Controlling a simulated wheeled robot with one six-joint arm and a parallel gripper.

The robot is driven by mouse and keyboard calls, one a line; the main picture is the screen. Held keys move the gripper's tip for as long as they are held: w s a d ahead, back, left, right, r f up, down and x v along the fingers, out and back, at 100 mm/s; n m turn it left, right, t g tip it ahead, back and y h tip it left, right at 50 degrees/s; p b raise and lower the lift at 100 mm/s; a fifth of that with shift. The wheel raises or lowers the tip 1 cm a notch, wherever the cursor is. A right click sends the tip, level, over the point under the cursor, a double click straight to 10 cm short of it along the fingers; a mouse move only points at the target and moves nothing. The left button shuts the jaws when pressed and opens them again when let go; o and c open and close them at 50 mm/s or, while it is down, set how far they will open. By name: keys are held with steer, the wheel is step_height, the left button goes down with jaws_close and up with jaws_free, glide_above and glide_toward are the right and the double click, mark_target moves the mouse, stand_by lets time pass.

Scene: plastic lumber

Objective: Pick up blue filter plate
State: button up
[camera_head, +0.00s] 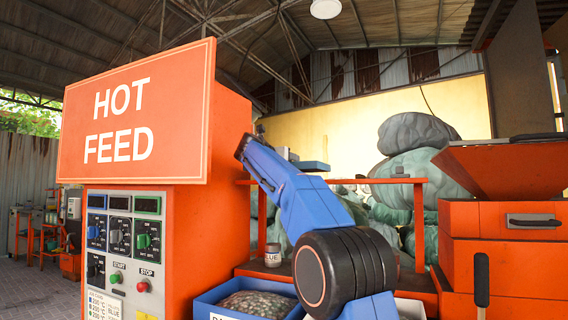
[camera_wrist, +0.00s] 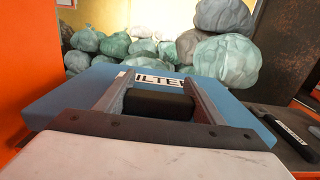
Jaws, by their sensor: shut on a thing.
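The blue filter plate (camera_wrist: 75,98) fills the middle of the wrist view. It is a flat blue slab with a white label whose visible letters read "ILTE". A black block-like handle (camera_wrist: 158,104) stands on its near part, between the fingers. My gripper (camera_wrist: 160,88) is shut on this handle. In the camera_head view, the blue plate (camera_head: 312,166) shows as a small flat edge beside my gripper (camera_head: 288,156), above the orange bench. My blue arm hides much of the area below it, and I cannot tell whether the plate touches anything underneath.
An orange HOT FEED cabinet (camera_head: 205,230) stands close on the left. An orange hopper (camera_head: 510,168) is on the right. Large green-grey bags (camera_head: 415,175) are piled behind. A blue bin (camera_head: 245,302) of pellets and a can labelled BLUE (camera_head: 273,256) are below.

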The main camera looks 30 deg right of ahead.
steer(key=s+a, duration=0.2)
steer(key=s, duration=0.6)
steer(key=s+a, duration=0.2)
steer(key=s, duration=0.6)
steer(key=shift+s+a, duration=0.25)
steer(key=shift+a, duration=0.05)
steer(key=shift+s, duration=0.1)
